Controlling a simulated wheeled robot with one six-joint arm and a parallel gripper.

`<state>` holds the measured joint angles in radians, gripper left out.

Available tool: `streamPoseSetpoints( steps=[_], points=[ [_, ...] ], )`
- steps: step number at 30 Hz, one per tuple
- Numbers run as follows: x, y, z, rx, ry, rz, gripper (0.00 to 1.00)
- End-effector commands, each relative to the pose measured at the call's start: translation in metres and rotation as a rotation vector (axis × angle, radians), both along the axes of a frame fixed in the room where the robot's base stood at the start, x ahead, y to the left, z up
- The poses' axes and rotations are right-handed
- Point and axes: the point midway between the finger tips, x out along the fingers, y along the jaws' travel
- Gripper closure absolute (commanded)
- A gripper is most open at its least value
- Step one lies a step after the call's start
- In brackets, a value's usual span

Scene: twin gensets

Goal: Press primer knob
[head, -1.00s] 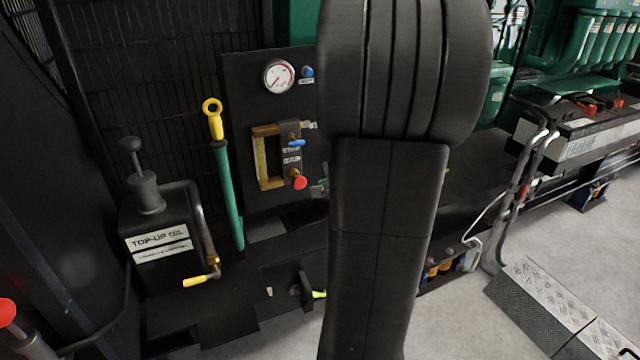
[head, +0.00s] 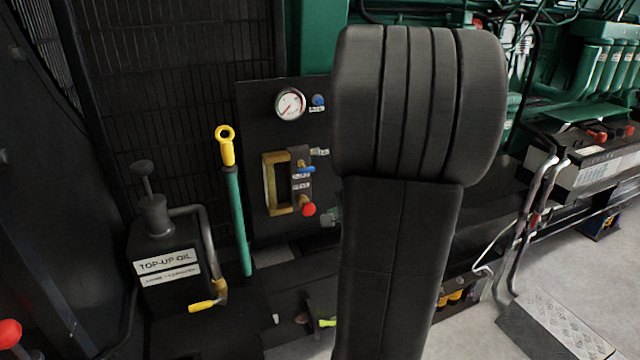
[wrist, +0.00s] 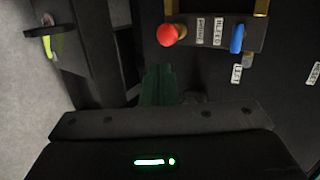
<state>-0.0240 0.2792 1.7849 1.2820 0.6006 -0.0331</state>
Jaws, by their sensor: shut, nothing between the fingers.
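The red primer knob (head: 309,209) sticks out at the lower end of a small dark valve block on the black panel. In the wrist view the red knob (wrist: 168,35) stands beside a white label that is hard to read. My gripper (wrist: 157,72) is shut and empty, its dark fingertips just below the knob in that view, apart from it in the picture. How far they are in depth I cannot tell. In the head view only a bit of my gripper (head: 331,216) shows, right of the knob; my arm hides the rest.
A blue lever (head: 306,169) sits above the knob, and a brass-coloured handle (head: 270,185) stands left of it. A gauge (head: 290,104) is higher on the panel. A green lever with a yellow top (head: 238,215) and the top-up oil box (head: 165,262) stand further left.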

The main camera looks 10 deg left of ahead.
Motion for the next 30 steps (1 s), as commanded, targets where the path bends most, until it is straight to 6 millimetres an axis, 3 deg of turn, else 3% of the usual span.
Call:
streamPoseSetpoints(
  steps=[5,9,18,24,30],
  points=[
    [-0.015,0.003,-0.025,0.209,0.134,-0.107,1.00],
    [-0.030,0.007,-0.043,0.510,0.303,-0.255,1.00],
    [-0.040,0.000,-0.053,1.127,0.564,-0.522,1.00],
    [-0.040,-0.008,-0.051,1.328,0.622,-0.593,1.00],
    [-0.040,-0.009,-0.050,1.366,0.632,-0.605,1.00]
  ],
)
